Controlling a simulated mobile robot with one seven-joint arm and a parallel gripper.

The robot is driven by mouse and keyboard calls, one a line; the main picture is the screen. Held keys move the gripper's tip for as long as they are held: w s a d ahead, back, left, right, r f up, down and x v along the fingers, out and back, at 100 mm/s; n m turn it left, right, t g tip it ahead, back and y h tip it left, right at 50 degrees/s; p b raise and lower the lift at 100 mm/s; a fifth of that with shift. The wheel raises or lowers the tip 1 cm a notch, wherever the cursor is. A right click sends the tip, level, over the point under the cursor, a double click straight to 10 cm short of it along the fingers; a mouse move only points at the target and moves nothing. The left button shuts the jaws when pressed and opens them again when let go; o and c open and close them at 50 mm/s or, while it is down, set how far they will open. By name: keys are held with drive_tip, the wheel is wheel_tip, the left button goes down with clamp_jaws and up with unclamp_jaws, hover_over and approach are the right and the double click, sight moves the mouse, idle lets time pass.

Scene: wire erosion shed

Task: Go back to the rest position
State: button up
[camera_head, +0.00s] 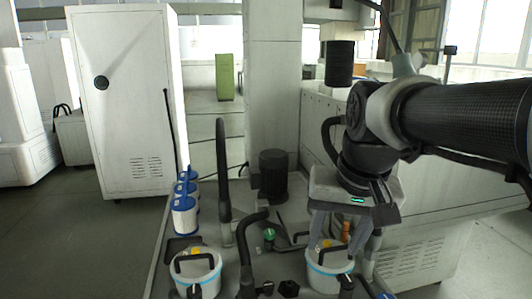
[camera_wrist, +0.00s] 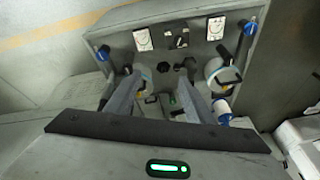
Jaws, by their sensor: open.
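My gripper (camera_head: 343,246) points downward in the head view, over the right side of a grey platform (camera_head: 158,262). A white round canister (camera_head: 330,278) with a blue band and black handle stands below it, partly hidden by the fingers. In the wrist view my gripper (camera_wrist: 161,82) has its two fingers spread apart, with nothing held between them. The platform surface (camera_wrist: 120,35) shows beyond the fingers. A second, similar canister (camera_head: 197,272) stands at the platform's front left.
White filter cartridges with blue caps (camera_head: 184,217) line the platform's left edge. Black upright hoses (camera_head: 223,170) and a dark cylinder (camera_head: 273,175) rise from it. A white cabinet (camera_head: 125,120) stands behind left. The floor at left (camera_head: 75,245) is clear.

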drive_tip(key=s+d+f+n+t, duration=0.2)
drive_tip(key=s+f, duration=0.2)
drive_tip(key=s, duration=0.6)
wheel_tip(320, 180, up, 22)
drive_tip(key=p, duration=2.2)
drive_tip(key=shift+h, duration=0.3)
drive_tip(key=shift+a+f, duration=0.15)
drive_tip(key=shift+a, duration=0.05)
